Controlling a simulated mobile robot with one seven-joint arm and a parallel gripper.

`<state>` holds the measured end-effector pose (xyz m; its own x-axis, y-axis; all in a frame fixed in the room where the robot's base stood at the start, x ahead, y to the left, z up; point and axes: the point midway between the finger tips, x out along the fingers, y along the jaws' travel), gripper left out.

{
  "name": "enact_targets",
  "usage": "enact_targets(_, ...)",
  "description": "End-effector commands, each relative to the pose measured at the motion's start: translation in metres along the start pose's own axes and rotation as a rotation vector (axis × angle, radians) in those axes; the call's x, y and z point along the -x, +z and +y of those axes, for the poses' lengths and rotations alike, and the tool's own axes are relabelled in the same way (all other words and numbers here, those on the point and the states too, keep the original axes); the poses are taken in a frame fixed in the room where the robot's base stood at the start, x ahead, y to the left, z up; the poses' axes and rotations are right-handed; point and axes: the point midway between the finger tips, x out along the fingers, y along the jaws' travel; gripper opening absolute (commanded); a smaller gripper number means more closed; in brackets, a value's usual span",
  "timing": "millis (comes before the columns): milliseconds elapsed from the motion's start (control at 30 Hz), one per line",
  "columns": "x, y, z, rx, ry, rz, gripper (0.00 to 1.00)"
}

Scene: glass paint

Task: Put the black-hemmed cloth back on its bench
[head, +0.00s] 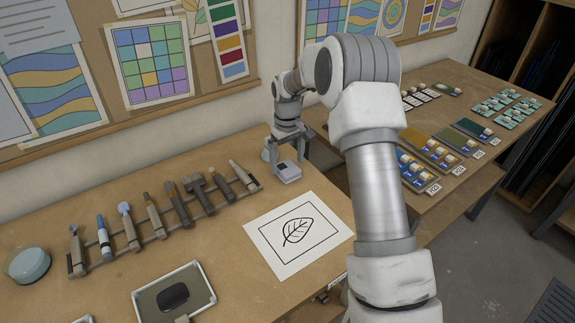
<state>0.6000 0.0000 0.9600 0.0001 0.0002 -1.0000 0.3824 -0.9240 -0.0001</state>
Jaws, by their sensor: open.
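I cannot make out a black-hemmed cloth in the head view. My gripper (287,150) points down over the back right of the near wooden bench (225,240), close to the wall. It is open, and nothing shows held in it.
A rack of brushes and tools (165,215) lies left of a leaf drawing (298,233). A framed tray with a black item (174,296) and a round blue-lidded container (28,264) are at the front left. A second bench (462,85) holds colored panels.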

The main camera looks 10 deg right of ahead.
Motion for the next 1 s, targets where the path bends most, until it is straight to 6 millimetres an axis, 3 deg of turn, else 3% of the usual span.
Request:
enact_targets(300, 0.07, 0.0, 0.0, 0.0, 0.002, 0.003, 1.0)
enact_targets(667, 0.112, 0.005, -0.003, -0.005, 0.009, 0.012, 1.0)
enact_targets(867, 0.162, 0.036, -0.018, -0.04, 0.048, 0.062, 1.0)
enact_targets(1000, 0.197, 0.069, -0.033, -0.077, 0.076, 0.108, 1.0)
